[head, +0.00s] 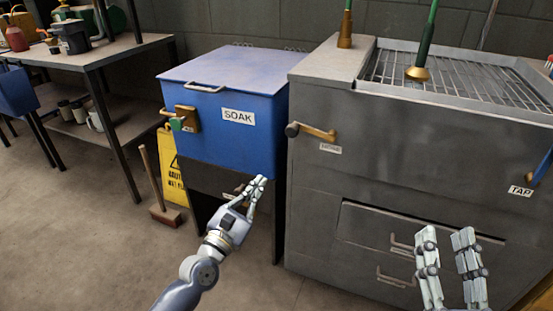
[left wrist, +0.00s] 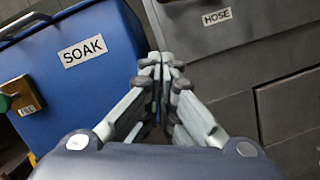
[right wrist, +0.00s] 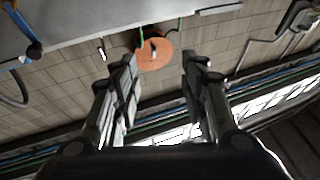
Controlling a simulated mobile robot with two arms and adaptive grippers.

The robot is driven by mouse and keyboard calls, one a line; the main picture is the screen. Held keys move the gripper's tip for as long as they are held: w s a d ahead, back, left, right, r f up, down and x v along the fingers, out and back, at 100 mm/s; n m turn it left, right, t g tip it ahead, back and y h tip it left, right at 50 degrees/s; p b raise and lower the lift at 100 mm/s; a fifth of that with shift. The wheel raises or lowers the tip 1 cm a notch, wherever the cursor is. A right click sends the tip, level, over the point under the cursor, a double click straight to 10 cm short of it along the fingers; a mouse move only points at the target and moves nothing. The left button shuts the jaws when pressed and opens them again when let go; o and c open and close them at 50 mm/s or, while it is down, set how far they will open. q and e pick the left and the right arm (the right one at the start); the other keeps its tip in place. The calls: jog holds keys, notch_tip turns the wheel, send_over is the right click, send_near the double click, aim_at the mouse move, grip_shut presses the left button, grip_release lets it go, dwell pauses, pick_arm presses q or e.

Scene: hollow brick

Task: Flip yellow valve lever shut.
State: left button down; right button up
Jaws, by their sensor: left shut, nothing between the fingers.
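The yellow valve lever (head: 316,132) is on the front of the grey cabinet in the head view, above the HOSE label (head: 330,148). It lies nearly level, with a dark knob at its left end. My left gripper (head: 260,181) is shut and empty, below and left of the lever and apart from it, in front of the blue SOAK bin. In the left wrist view the closed fingertips (left wrist: 165,60) show below the HOSE label, and the lever is out of frame. My right gripper (head: 446,232) is open and empty, low in front of the cabinet drawers.
The blue SOAK bin (head: 219,145) has a brass fitting with a green handle (head: 178,123). A blue lever (head: 540,167) sits by the TAP label at right. A yellow sign (head: 170,170) and a wooden-handled brush (head: 165,215) stand left. Open floor lies front left.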

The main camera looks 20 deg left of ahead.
pick_arm(q)
jog(key=shift+r, duration=0.15)
pick_arm(e)
jog(key=shift+s+r, duration=0.1)
jog(key=shift+r, duration=0.05)
pick_arm(q)
jog(key=shift+w, duration=0.1)
jog(key=w+d+r, duration=0.3)
jog(key=w+r, duration=0.2)
jog(key=w, duration=0.4)
jog(key=shift+w+r, duration=0.25)
jog(key=shift+r, duration=0.15)
pick_arm(e)
jog(key=shift+s+r+t+y, duration=0.15)
jog(key=shift+s+r+t, duration=0.25)
jog(key=shift+r, duration=0.25)
jog(key=shift+s+r+t+y, duration=0.15)
jog(key=shift+s+r+t, duration=0.1)
jog(key=shift+r+t, duration=0.3)
pick_arm(q)
jog(key=shift+a+r, duration=0.1)
